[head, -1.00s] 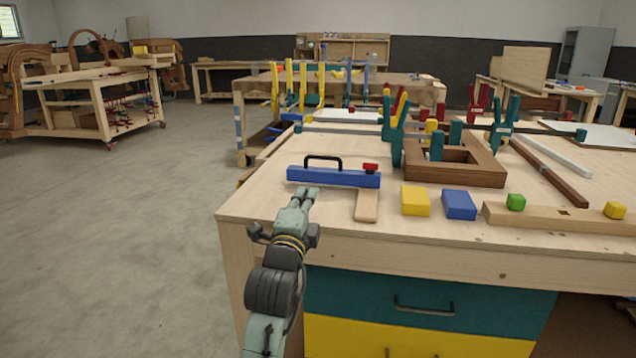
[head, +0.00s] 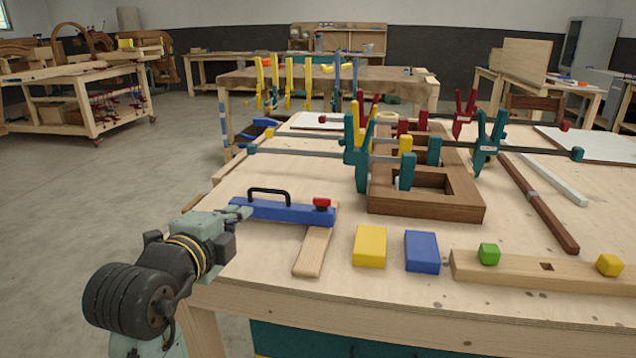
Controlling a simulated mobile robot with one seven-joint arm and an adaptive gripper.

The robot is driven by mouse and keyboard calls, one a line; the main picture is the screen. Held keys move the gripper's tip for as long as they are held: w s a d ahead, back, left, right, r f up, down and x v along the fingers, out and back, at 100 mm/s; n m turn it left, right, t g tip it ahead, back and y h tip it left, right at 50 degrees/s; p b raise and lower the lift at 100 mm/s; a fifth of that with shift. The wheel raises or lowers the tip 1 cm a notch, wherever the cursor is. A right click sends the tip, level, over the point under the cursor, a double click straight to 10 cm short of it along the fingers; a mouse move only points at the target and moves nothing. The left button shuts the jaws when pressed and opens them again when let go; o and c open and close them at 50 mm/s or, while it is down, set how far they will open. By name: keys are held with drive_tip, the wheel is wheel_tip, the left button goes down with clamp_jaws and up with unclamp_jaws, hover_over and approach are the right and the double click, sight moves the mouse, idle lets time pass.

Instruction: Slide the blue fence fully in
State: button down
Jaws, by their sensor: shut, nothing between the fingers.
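The blue fence (head: 285,211) is a long blue bar with a black arched handle (head: 269,192) on top and a red knob (head: 322,203) near its right end. It lies at the left edge of the near workbench, across a pale wooden strip (head: 315,252) that runs toward the front. My gripper (head: 244,211) is at the left end of the fence, pointing right, with its fingers together and empty. The fingertips are close against the fence's end; I cannot tell whether they touch it.
A yellow block (head: 369,247) and a blue block (head: 422,252) stand right of the strip. A wooden rail (head: 535,273) with green and yellow pegs lies at the front right. Behind, clamps grip a brown wooden frame (head: 425,207). Open floor (head: 60,220) lies to the left.

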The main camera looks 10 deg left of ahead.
sight(269, 190)
drive_tip(key=w+f+p, duration=0.1)
drive_tip(key=w, duration=0.3)
drive_tip(key=w+p, duration=0.2)
drive_tip(key=w, duration=0.3)
drive_tip(key=w+f+p, duration=0.1)
drive_tip(key=w, duration=0.3)
drive_tip(key=shift+w+d+f, duration=0.2)
drive_tip(key=shift+d+f, duration=0.05)
drive_tip(key=shift+f, duration=0.1)
drive_tip(key=w+b, duration=0.1)
drive_tip(key=w, duration=0.7)
drive_tip(key=shift+w+d+r+b, duration=0.1)
drive_tip(key=shift+w+d+b, duration=0.1)
drive_tip(key=shift+b, duration=0.15)
drive_tip(key=shift+s, duration=0.1)
